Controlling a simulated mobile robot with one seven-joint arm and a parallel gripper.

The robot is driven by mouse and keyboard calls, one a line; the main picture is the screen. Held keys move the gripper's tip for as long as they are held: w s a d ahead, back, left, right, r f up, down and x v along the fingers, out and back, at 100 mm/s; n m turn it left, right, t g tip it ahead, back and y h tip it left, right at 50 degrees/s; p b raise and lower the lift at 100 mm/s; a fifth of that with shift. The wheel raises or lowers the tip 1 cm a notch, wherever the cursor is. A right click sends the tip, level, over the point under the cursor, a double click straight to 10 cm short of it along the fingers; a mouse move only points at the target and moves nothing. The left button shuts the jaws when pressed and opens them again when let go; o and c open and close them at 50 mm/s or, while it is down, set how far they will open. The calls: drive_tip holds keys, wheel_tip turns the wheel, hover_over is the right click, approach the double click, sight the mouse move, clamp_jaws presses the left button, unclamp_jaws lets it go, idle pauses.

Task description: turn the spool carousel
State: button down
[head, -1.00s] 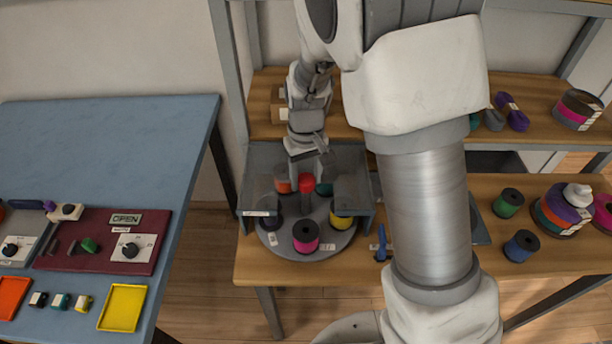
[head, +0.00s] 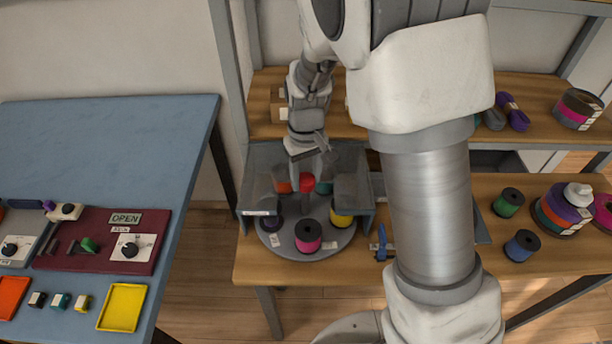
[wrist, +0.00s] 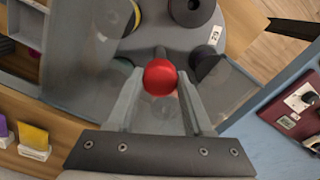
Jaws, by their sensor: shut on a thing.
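The spool carousel (head: 290,250) is a round grey turntable on the wooden bench. It carries a pink spool (head: 308,236) at the front, a purple one (head: 275,215) at left, a yellow one (head: 341,216) at right, and orange (head: 282,184) and teal (head: 323,188) ones behind. A red knob (head: 307,183) rises at its middle; it also shows in the wrist view (wrist: 160,77). My gripper (wrist: 160,84) is shut on the red knob, one finger on each side. The arm and a grey housing partly hide the rear spools.
A grey housing with clear panels (head: 255,175) stands around the carousel's back and sides. A blue clamp-like item (head: 382,243) lies to its right, then green (head: 508,202) and blue (head: 522,245) spools. A blue table (head: 130,135) with a maroon panel (head: 60,255) stands at left.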

drive_tip(key=shift+n, duration=0.4)
drive_tip(key=shift+n+b, duration=0.6)
drive_tip(key=shift+n, duration=2.3)
drive_tip(key=shift+w+r+n, duration=0.1)
drive_tip(key=shift+n, duration=1.6)
drive_tip(key=shift+n+p, duration=0.65)
drive_tip(key=shift+n, duration=1.25)
drive_tip(key=shift+c, duration=1.5)
unclamp_jaws()
